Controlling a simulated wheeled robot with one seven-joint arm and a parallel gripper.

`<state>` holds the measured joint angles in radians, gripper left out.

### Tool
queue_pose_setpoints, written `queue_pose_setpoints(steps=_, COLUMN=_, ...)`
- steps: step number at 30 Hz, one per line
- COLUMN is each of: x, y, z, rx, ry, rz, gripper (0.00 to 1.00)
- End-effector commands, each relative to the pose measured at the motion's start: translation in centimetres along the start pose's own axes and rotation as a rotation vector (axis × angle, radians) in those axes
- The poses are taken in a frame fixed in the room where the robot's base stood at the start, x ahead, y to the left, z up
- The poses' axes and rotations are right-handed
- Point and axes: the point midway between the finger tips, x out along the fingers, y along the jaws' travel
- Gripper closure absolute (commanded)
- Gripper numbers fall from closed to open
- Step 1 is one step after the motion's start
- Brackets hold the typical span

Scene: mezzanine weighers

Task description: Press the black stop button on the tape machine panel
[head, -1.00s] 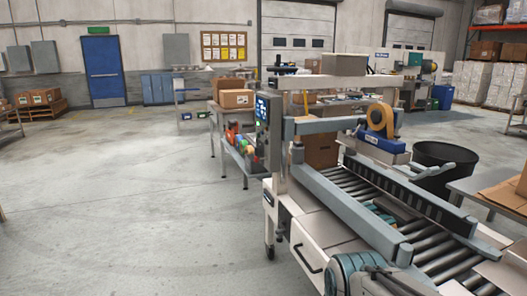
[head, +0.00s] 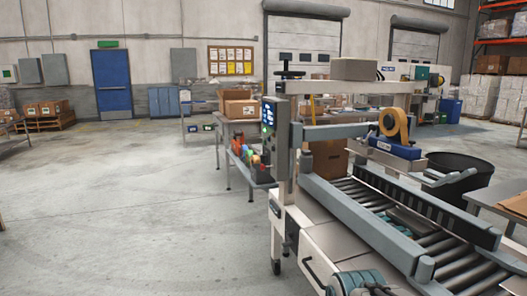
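The tape machine (head: 345,205) stands at the centre right, with a roller bed and a brown tape roll (head: 394,124) on its head. Its grey control panel (head: 282,135) is an upright box at the machine's near left corner, seen at a steep angle. Its face points left and shows a small blue screen (head: 268,113) and small lit green spots below it. The black stop button is too small to make out. My gripper is not in view.
Open concrete floor (head: 140,210) lies to the left of the machine. A table (head: 234,160) with coloured items and a carton (head: 241,108) stands behind the panel. A black bin (head: 455,178) and another table (head: 500,205) are at the right.

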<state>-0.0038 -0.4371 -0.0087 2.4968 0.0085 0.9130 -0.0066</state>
Motion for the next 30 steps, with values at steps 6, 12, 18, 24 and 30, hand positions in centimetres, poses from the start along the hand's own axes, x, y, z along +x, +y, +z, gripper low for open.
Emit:
queue_pose_setpoints(steps=6, x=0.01, y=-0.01, z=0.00, rx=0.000, ry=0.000, rz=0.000, gripper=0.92)
queue_pose_setpoints(steps=12, x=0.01, y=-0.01, z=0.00, rx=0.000, ry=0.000, rz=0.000, gripper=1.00)
queue_pose_setpoints(steps=18, x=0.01, y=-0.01, z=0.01, rx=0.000, ry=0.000, rz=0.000, gripper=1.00)
queue_pose_setpoints(steps=24, x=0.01, y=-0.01, z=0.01, rx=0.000, ry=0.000, rz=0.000, gripper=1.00)
queue_pose_setpoints(steps=30, x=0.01, y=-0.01, z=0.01, rx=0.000, ry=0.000, rz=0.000, gripper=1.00)
